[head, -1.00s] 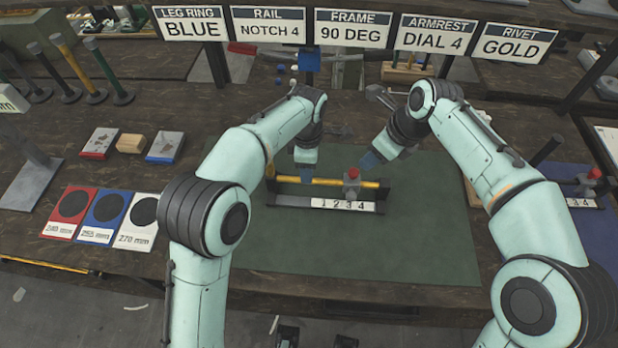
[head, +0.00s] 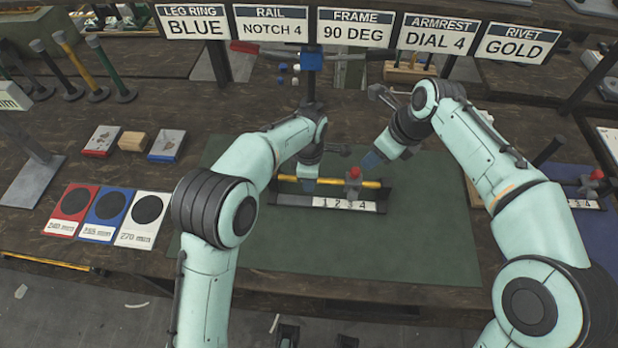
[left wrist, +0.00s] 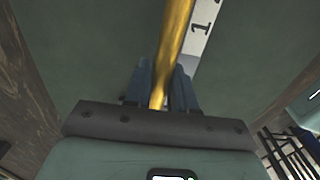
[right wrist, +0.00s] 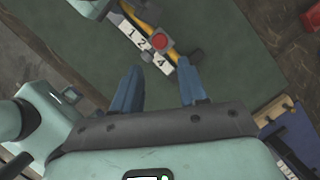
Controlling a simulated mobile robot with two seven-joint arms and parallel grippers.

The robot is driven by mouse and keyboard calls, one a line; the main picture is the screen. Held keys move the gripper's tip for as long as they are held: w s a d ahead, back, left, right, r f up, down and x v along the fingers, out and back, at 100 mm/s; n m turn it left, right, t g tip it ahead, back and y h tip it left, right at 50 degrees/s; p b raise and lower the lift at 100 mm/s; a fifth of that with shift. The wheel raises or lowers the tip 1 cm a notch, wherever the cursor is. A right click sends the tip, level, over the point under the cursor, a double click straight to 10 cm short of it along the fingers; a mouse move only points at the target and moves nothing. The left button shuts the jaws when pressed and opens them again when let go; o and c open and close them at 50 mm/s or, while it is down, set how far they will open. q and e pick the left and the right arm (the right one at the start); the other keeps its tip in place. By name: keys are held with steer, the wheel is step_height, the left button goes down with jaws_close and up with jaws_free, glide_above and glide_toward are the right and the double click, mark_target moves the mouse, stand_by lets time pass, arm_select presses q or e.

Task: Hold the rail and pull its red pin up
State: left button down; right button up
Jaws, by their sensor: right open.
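The yellow rail (head: 330,182) lies across a dark holder (head: 290,199) with a strip numbered 1 to 4 on the green mat. Its red pin (head: 355,172) stands up from a grey slider near notch 4. My left gripper (head: 309,184) is at the rail's left part; in the left wrist view its blue fingers (left wrist: 164,92) are closed around the rail, one on each side. My right gripper (head: 372,160) is tilted, just up and right of the pin. In the right wrist view its fingers (right wrist: 158,88) are apart and empty, with the red pin (right wrist: 160,41) beyond them.
Red, blue and white size cards (head: 106,208) lie at left. A blue mat (head: 590,235) with a similar holder is at right. Instruction signs (head: 356,28) stand behind my arms. The green mat (head: 400,240) is clear in front of the holder.

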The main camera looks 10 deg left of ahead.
steer(key=shift+o, duration=1.2)
steer(key=s+a+f+n+g+y, duration=0.2)
steer(key=s+f+g+y, duration=0.1)
steer(key=s+f, duration=0.2)
steer(key=m+t+y, duration=0.4)
steer(key=t+y, duration=0.3)
steer(key=t, duration=0.5)
glide_toward(356, 170)
steer(key=x, duration=1)
steer(key=shift+f, duration=0.1)
